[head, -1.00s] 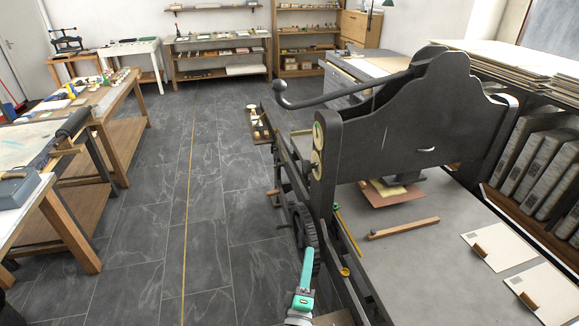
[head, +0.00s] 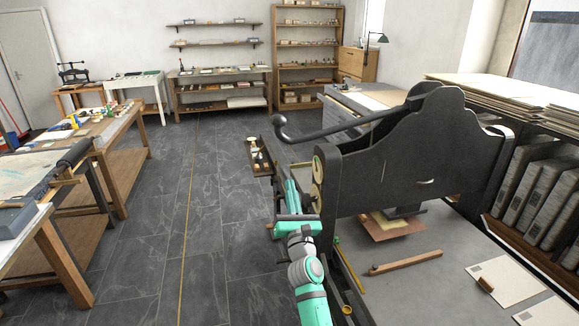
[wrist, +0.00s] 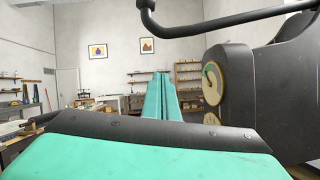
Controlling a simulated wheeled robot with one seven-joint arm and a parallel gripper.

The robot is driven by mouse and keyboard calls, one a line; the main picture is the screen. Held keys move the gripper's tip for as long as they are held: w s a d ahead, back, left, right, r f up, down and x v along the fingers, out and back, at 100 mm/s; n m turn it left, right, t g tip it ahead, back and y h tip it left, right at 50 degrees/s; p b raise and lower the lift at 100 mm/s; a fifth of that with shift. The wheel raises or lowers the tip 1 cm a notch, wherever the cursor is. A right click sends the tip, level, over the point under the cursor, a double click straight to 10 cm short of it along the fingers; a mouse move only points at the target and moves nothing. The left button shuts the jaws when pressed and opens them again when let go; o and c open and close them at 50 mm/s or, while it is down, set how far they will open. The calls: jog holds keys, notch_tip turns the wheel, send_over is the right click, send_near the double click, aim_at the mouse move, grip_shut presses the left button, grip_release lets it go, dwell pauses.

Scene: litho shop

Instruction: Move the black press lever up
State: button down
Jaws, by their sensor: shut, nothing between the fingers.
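The black press lever (head: 345,122) runs left from the top of the dark press (head: 400,160) and ends in a bent, rounded handle. In the wrist view the lever (wrist: 215,24) crosses the top right, with its handle end cut off by the top edge. My gripper (head: 287,183) is green, shut and empty. In the head view it is left of the press side and below the lever's handle. In the wrist view its closed fingers (wrist: 161,75) point forward, below the lever and apart from it.
Round dials (wrist: 213,83) sit on the press side, right of my fingers. The press bed (head: 430,290) holds a wooden strip (head: 405,262) and paper sheets. A small tray (head: 259,157) stands beyond my gripper. Open floor (head: 150,240) lies left, before the worktables.

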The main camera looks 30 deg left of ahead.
jog(key=w+a+r, duration=0.5)
jog(key=w+r, duration=0.1)
jog(key=r, duration=0.1)
jog(key=shift+w+r, duration=0.25)
jog(key=shift+r, duration=0.15)
dwell(0.5)
